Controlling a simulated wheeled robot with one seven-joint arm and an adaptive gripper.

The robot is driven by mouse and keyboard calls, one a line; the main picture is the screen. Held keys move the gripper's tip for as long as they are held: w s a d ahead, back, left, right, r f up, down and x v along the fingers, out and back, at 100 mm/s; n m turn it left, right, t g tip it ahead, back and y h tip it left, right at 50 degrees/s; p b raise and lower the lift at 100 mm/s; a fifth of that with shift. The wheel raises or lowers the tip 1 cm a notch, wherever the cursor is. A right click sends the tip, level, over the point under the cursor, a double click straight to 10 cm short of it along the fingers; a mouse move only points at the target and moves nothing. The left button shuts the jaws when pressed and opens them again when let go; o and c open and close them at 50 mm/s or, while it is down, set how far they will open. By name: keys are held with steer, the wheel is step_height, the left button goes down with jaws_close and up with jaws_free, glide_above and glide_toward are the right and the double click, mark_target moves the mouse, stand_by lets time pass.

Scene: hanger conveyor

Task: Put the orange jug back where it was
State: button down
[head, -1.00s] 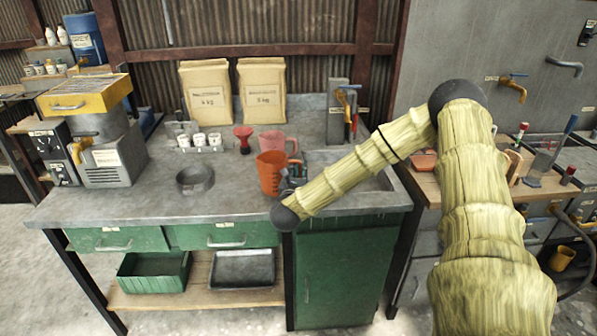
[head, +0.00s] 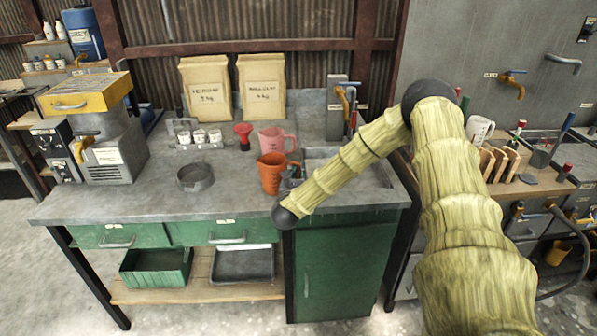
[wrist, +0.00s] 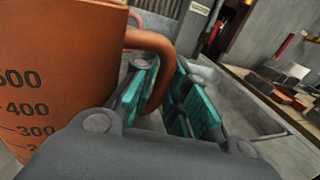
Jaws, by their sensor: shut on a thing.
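The orange jug (head: 271,173) is upright at the counter, left of the sink, with measuring marks on its side. It also shows large at the left of the wrist view (wrist: 60,75), its handle reaching right. My gripper (head: 293,171) is at the jug's right side, partly hidden behind my arm in the head view. In the wrist view its teal-padded fingers (wrist: 165,95) are shut on the handle, one on each side. I cannot tell whether the jug's base touches the counter.
A pink jug (head: 277,142) stands just behind the orange jug. A red funnel (head: 243,134), several white cups (head: 200,136) and a round grey dish (head: 194,177) are to the left. The sink (head: 350,180) is on the right. The front left counter is clear.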

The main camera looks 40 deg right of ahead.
steer(key=shift+f, duration=0.15)
steer(key=c, duration=1.4)
jaws_free()
steer(key=shift+c, duration=0.2)
steer(key=shift+r, duration=0.2)
steer(key=shift+s+a+f, duration=0.2)
steer(key=b+v, duration=0.4)
steer(key=v, duration=0.7)
steer(key=shift+a+r, duration=0.2)
steer(key=shift+r, duration=0.05)
steer(key=shift+s, duration=0.1)
